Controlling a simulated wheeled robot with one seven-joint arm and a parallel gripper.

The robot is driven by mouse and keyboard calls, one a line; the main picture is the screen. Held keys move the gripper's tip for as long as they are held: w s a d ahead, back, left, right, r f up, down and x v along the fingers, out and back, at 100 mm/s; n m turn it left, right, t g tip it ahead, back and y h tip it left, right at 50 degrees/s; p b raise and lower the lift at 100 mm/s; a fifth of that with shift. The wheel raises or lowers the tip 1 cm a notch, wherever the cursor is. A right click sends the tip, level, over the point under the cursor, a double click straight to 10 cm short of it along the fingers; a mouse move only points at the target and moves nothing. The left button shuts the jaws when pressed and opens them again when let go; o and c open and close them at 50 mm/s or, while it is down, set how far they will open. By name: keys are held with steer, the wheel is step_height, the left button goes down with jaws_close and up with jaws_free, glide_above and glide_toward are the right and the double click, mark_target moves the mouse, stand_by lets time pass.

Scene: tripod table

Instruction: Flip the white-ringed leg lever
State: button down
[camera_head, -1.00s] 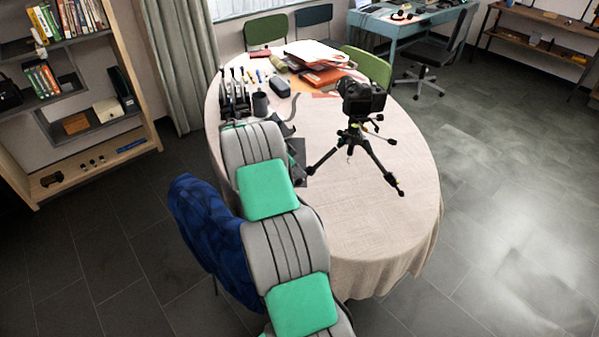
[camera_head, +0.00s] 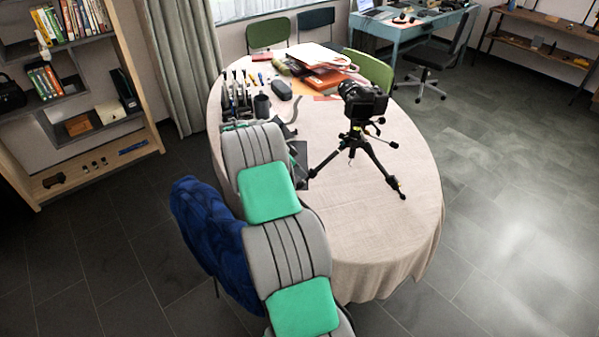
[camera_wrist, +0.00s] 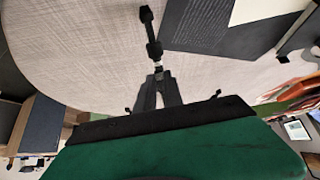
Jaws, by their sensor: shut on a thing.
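A black camera (camera_head: 364,101) stands on a dark tripod (camera_head: 355,143) with spread legs, upright on the table. In the wrist view, a dark tripod leg (camera_wrist: 148,28) runs down from the top to my gripper (camera_wrist: 158,76). A small pale band, seemingly the white-ringed lever (camera_wrist: 157,66), shows right at the fingertips. The fingers are close together and shut on it. Whether the lever is flipped cannot be told at this size. In the head view my arm hides the fingertips.
The oval table (camera_head: 385,215) has a pale cloth, bare at front and right. Dark tools in a rack (camera_head: 236,98), a mug (camera_head: 262,106) and red folders (camera_head: 325,78) lie at the back. A dark flat mat (camera_wrist: 210,22) lies beside the leg. A blue-draped chair (camera_head: 212,235) stands left.

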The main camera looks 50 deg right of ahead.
steer(key=shift+d+r, duration=0.1)
steer(key=shift+r, duration=0.65)
steer(key=shift+d+r, duration=0.15)
steer(key=shift+r, duration=0.05)
steer(key=shift+s+r, duration=0.1)
steer(key=shift+s+d+r, duration=0.25)
steer(key=shift+d+r, duration=0.35)
steer(key=shift+d, duration=0.05)
stand_by(0.9)
steer(key=c, duration=2.2)
jaws_free()
steer(key=c, duration=1.9)
jaws_free()
